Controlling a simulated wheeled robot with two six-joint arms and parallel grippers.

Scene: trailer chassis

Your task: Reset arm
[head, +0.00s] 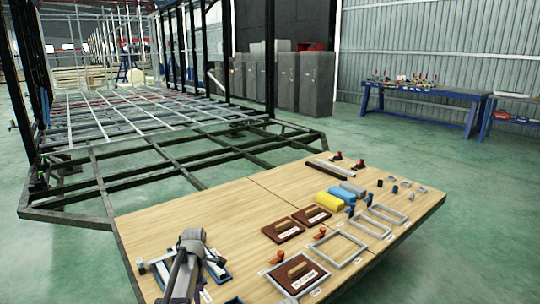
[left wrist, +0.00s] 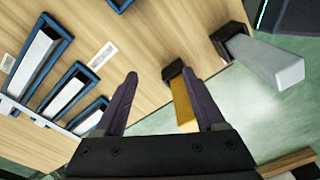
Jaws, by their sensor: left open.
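My left arm reaches in at the lower left of the head view, over the near left end of the wooden table (head: 165,222). My left gripper shows in the left wrist view (left wrist: 160,80), with its two dark fingers spread apart and nothing held between them. A yellow bar with a dark end (left wrist: 184,108) lies beyond the fingers, close to the right finger; I cannot tell the gap. A grey bar with a dark end (left wrist: 268,62) is farther right, by the table's edge. My right gripper is in neither view.
Blue-edged holders with pale bars (left wrist: 40,55) lie left of the gripper. On the table are brown boards (head: 283,230), grey frames (head: 338,248), a yellow block (head: 328,201) and red clamps (head: 358,163). The trailer chassis (head: 110,180) stands behind. A blue workbench (head: 425,95) is far right.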

